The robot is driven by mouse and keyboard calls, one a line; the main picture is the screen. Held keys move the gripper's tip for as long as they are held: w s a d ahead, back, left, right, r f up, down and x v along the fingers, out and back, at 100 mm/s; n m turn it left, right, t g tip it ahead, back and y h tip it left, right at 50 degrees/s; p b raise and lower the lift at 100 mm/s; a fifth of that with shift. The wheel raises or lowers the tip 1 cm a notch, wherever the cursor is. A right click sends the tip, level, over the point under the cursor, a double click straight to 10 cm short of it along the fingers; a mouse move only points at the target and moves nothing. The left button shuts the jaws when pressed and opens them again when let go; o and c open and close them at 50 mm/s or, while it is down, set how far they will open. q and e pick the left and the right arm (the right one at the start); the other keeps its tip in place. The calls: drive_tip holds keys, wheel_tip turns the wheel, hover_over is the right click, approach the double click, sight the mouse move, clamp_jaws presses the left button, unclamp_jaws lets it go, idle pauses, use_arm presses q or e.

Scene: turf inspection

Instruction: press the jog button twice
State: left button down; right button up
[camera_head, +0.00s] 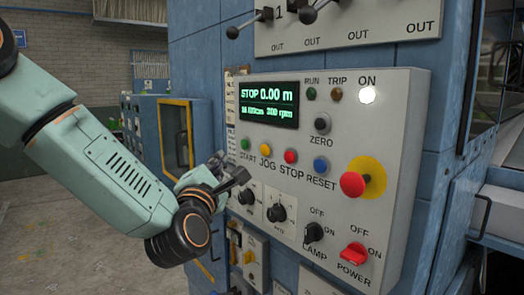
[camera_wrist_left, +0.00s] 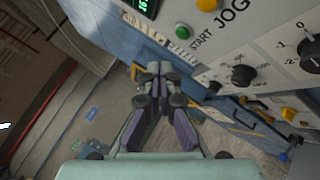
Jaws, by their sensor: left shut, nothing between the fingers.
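The jog button (camera_head: 265,149) is a small yellow button on the grey control panel (camera_head: 410,130), above the label JOG. It sits between the green start button (camera_head: 244,143) and the red stop button (camera_head: 290,156). My left gripper (camera_head: 230,175) is shut and empty, just left of the panel and below the start button, apart from the jog button. In the left wrist view, the shut fingertips (camera_wrist_left: 152,68) are at the middle, and the yellow button (camera_wrist_left: 208,4) is cut by the top edge. My right gripper is not in view.
A display (camera_head: 268,103) reads STOP 0.00 m. The blue reset button (camera_head: 321,165), a red mushroom button (camera_head: 352,184), the lamp knob (camera_head: 313,232) and the red power switch (camera_head: 353,253) are on the same panel. Levers (camera_head: 250,20) stick out above. Free space lies left of the panel.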

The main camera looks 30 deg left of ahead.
sight(265, 150)
use_arm(q)
drive_tip(key=shift+w, duration=0.1)
drive_tip(key=w+d+b, duration=0.1)
drive_tip(key=w+d, duration=0.2)
drive_tip(key=w, duration=0.5)
drive_tip(key=shift+w+d, duration=0.15)
drive_tip(key=shift+w, duration=0.05)
drive_tip(key=shift+s, duration=0.1)
drive_tip(key=shift+f, duration=0.1)
idle(0.4)
drive_tip(key=shift+w+d+b, duration=0.15)
drive_tip(key=shift+w+b, duration=0.2)
idle(0.7)
